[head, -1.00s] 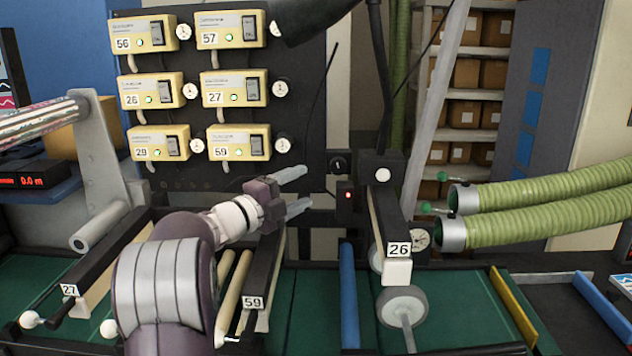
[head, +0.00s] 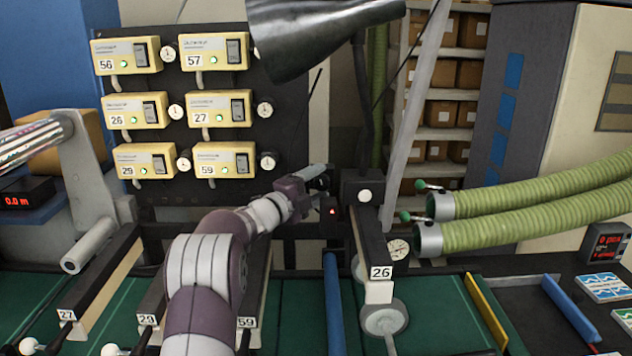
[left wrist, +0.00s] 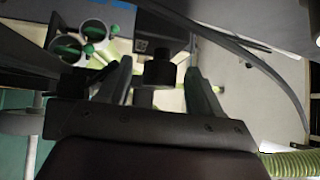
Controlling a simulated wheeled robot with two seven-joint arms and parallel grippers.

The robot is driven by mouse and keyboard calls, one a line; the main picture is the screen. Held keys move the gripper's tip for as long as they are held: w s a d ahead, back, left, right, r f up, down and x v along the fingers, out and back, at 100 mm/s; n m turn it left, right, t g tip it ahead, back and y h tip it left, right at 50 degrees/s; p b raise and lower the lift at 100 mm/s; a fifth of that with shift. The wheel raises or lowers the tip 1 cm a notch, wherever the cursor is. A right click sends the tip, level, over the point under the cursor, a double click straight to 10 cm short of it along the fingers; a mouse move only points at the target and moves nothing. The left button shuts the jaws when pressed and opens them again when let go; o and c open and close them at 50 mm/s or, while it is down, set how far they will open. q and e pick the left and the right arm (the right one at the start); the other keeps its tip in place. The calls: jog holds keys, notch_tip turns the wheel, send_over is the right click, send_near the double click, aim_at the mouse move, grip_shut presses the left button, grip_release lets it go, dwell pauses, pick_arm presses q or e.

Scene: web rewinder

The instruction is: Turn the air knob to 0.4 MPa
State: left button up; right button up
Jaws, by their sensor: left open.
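My left gripper (head: 318,177) reaches in from the left in the head view, its fingers at the small black control box beside the panel. In the left wrist view the open fingers (left wrist: 159,72) stand to either side of a dark round knob (left wrist: 160,70), with a visible gap on each side. I cannot tell how deep the knob sits between them. In the head view the gripper hides the knob. A round white gauge (head: 397,250) is behind the arm labelled 26; its reading is too small to tell. My right gripper is not in view.
A red light (head: 332,211) glows just below the gripper. A black lamp (head: 320,35) hangs above it. Yellow controller boxes (head: 213,52) with small dials fill the panel on the left. Green hoses (head: 540,215) run in from the right. A grey slanted post (head: 415,110) stands right of the gripper.

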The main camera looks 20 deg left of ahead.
pick_arm(q)
jog(key=shift+d, duration=0.1)
jog(key=c, duration=1.1)
jog(key=shift+o, duration=0.2)
jog(key=shift+r+m+g, duration=0.1)
jog(key=shift+m+g, duration=0.2)
